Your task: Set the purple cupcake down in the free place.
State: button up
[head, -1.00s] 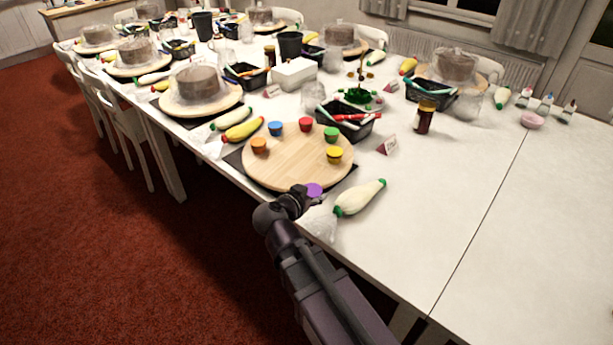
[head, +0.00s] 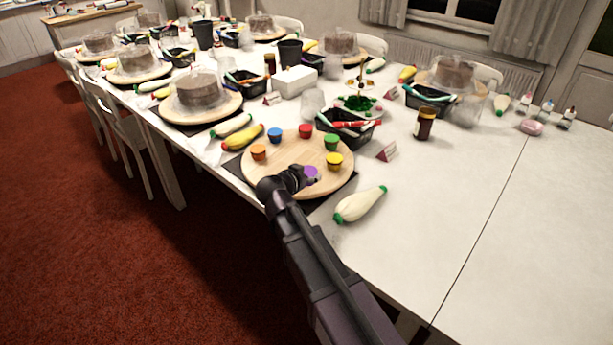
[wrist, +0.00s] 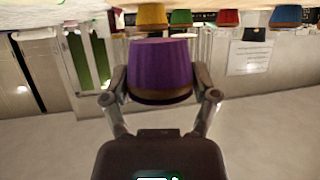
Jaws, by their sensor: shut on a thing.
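The purple cupcake (head: 311,174) is held in my gripper (head: 301,177) over the near part of the round wooden turntable (head: 285,157). In the wrist view the purple cupcake (wrist: 160,68) sits between the two fingers of my gripper (wrist: 160,84). Several cupcakes stand in a ring on the turntable: orange (head: 258,152), blue (head: 275,135), red (head: 305,131), green (head: 331,142) and yellow (head: 334,161). The ring's near side, between orange and yellow, has a bare gap, partly hidden by my gripper. I cannot tell the cupcake's exact height above the wood.
A white piping bag (head: 360,204) lies right of the turntable, and a yellow one (head: 242,137) lies to its left. A black basket (head: 346,128) and a small card (head: 387,152) stand behind and to the right.

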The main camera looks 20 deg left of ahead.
jog(key=w, duration=0.1)
jog(key=w+a, duration=0.1)
jog(key=w, duration=0.2)
jog(key=shift+a+f, duration=0.2)
jog(key=shift+a, duration=0.2)
jog(key=shift+f, duration=0.1)
jog(key=shift+f+b, duration=1.7)
jog(key=shift+b, duration=0.25)
jog(key=shift+f, duration=0.15)
jog(key=o, duration=1)
jog(key=shift+r, duration=0.25)
jog(key=p+v, duration=0.4)
jog(key=v, duration=0.8)
jog(key=shift+p, duration=0.35)
